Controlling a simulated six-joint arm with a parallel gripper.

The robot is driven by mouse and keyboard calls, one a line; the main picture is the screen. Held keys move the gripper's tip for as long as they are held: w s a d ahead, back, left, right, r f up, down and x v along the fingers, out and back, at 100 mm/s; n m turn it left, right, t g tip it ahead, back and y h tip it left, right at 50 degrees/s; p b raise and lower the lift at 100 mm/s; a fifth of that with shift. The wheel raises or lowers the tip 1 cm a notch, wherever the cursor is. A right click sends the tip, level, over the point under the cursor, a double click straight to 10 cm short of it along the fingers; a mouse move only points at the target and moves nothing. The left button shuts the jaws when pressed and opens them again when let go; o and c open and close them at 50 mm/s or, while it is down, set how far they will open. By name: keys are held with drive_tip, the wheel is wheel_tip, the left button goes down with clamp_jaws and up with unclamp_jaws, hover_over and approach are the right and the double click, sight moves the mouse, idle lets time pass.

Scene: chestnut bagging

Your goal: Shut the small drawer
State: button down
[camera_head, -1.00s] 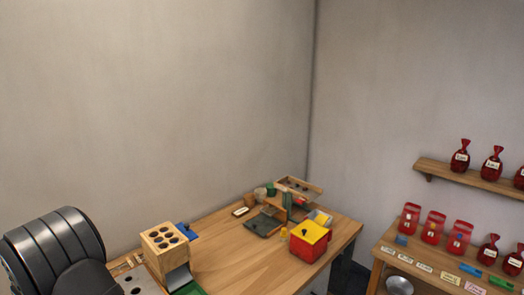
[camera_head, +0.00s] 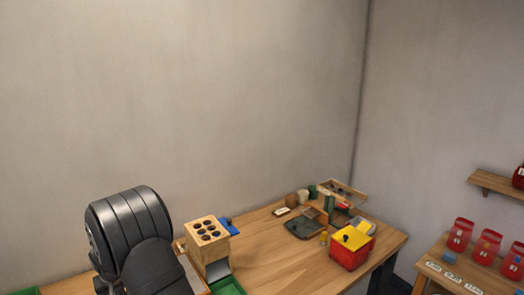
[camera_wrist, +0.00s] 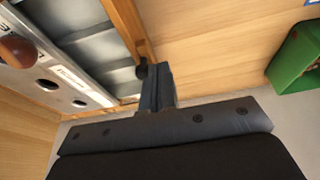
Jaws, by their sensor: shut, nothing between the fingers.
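In the wrist view, a wooden-edged, metal-lined open box (camera_wrist: 90,42) fills the upper left. It may be the small drawer, but I cannot tell for certain. Its wooden edge (camera_wrist: 128,28) runs down toward my gripper, with a small dark knob-like part (camera_wrist: 141,68) near its end. My gripper (camera_wrist: 155,72) is shut and empty, its tips close beside this dark part; I cannot tell whether they touch. In the head view my arm hides the area around my gripper, and no drawer shows clearly.
A pale panel with dark holes (camera_wrist: 42,62) and a brown rounded thing (camera_wrist: 17,50) lie at left in the wrist view; a green bin (camera_wrist: 297,58) is at right. In the head view a wooden block with holes (camera_head: 207,230) stands near my arm. A red-and-yellow box (camera_head: 350,247) is farther right.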

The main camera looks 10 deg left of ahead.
drive_tip(key=shift+w+d, duration=2.8)
wheel_tip(320, 180, up, 7)
drive_tip(key=s+a, duration=0.1)
drive_tip(key=shift+s+a, duration=0.25)
drive_tip(key=shift+w+d+f, duration=0.25)
drive_tip(key=shift+f, duration=0.9)
drive_tip(key=shift+w+d+f, duration=0.2)
drive_tip(key=shift+f, duration=1)
drive_tip(key=shift+w+d+f, duration=0.25)
drive_tip(key=shift+f, duration=0.9)
